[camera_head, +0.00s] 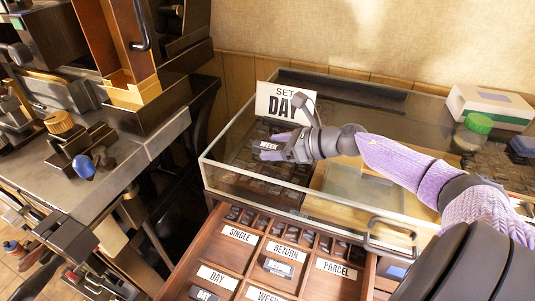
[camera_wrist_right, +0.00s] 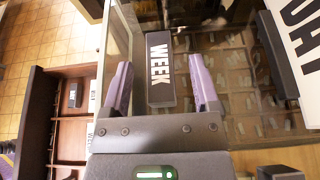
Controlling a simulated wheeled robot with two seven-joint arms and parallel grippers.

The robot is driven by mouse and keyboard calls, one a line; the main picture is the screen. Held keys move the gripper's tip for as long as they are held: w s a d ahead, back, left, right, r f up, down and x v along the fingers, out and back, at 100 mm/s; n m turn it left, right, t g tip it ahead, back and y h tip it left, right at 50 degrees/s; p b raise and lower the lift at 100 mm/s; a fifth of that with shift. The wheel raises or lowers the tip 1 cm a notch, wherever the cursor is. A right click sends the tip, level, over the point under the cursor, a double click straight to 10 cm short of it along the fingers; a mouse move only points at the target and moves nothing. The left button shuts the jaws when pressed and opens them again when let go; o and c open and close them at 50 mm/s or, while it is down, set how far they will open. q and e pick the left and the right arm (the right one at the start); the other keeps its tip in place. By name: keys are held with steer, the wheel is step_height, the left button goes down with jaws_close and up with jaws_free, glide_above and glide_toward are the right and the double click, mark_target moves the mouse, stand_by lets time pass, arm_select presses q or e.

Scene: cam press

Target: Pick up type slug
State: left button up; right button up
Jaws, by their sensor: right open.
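A dark type slug with a white WEEK label (camera_head: 268,146) is at the glass-topped case, in front of the SET DAY sign (camera_head: 283,102). In the right wrist view the WEEK slug (camera_wrist_right: 160,88) lies lengthwise between the two purple fingers. My right gripper (camera_head: 271,148) is open around it, with a gap showing on each side in the right wrist view (camera_wrist_right: 159,64). Other slugs lie in the open drawer: one in the RETURN compartment (camera_head: 278,267) and one in the DAY compartment (camera_head: 205,294). My left gripper is not in view.
The open wooden drawer (camera_head: 238,263) has labelled compartments. The glass case (camera_head: 228,171) has a raised frame edge. A press machine (camera_head: 130,95) and a metal bench stand at left. A white box (camera_head: 490,104) and a green-capped jar (camera_head: 476,128) stand at right.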

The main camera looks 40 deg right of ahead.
steer(key=shift+w+a+f, duration=0.15)
steer(key=shift+w+a, duration=0.05)
steer(key=shift+w, duration=0.2)
jaws_close()
